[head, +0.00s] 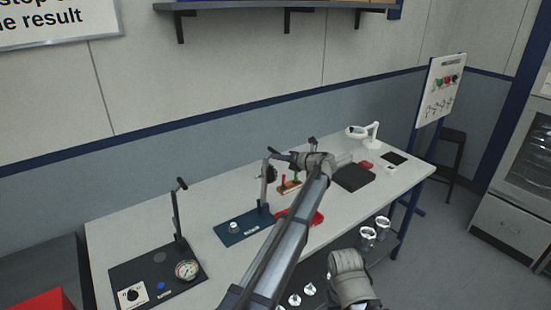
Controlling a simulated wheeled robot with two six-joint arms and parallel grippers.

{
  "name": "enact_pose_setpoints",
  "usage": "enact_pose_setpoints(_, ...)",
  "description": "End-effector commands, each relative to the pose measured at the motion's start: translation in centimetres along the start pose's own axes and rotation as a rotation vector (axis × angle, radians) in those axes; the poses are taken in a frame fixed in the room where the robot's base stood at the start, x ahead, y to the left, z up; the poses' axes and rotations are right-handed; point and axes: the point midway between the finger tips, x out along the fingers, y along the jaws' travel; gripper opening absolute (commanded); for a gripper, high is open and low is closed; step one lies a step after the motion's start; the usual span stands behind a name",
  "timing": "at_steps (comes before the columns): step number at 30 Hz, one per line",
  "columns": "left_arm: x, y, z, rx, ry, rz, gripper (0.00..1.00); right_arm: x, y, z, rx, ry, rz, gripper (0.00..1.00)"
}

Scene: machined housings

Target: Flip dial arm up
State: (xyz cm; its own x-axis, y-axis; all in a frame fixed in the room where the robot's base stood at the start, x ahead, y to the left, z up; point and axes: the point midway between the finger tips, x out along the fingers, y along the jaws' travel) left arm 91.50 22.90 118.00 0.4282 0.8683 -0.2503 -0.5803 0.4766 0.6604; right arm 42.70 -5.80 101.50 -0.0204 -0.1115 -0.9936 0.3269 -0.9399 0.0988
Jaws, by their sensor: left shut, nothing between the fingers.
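A dial stand with a dark blue base (238,228) stands mid-table. Its grey upright (264,188) carries a dark round dial (269,173) near the top, and a small pale part (233,227) sits on the base. My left gripper (273,153) is shut and empty. It points left, right at the top of the upright beside the dial; I cannot tell whether it touches. The dial arm's exact pose is too small to read. My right gripper (348,282) is low at the bottom edge, away from the stand; its fingers cannot be made out.
A black base (135,268) with an upright lever and a round gauge (187,270) is at the table's left. Red parts (315,216) lie partly behind my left arm. Metal housings (368,237) are in front.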

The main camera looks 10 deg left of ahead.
Motion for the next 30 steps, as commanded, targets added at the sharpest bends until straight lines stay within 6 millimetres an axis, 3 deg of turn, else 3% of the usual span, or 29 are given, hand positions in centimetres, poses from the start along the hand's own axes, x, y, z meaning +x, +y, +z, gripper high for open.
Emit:
enact_pose_setpoints(1,-0.5,-1.2,1.1,0.002,-0.025,-0.022,0.00,0.0,0.0,0.0,0.000,0.000,0.000,0.50)
enact_pose_setpoints(7,-0.5,-0.6,0.9,0.001,-0.023,-0.020,0.00,-0.3,0.0,0.0,0.000,0.000,0.000,0.50)
enact_pose_setpoints(15,-0.1,4.3,-1.3,-0.004,-0.005,-0.004,0.00,-1.9,0.2,0.1,-0.001,0.000,0.000,0.50)
enact_pose_setpoints(17,-1.5,3.1,-1.7,-0.002,-0.008,-0.008,0.00,-1.2,0.1,0.1,-0.001,0.000,0.000,0.50)
enact_pose_setpoints(24,-6.1,1.8,-2.9,-0.004,-0.004,-0.004,0.00,-0.7,0.1,0.0,0.000,0.000,0.000,0.50)
enact_pose_setpoints(30,-8.3,1.2,-3.4,-0.004,-0.001,-0.002,0.00,-0.5,0.1,0.0,0.000,0.000,0.000,0.50)
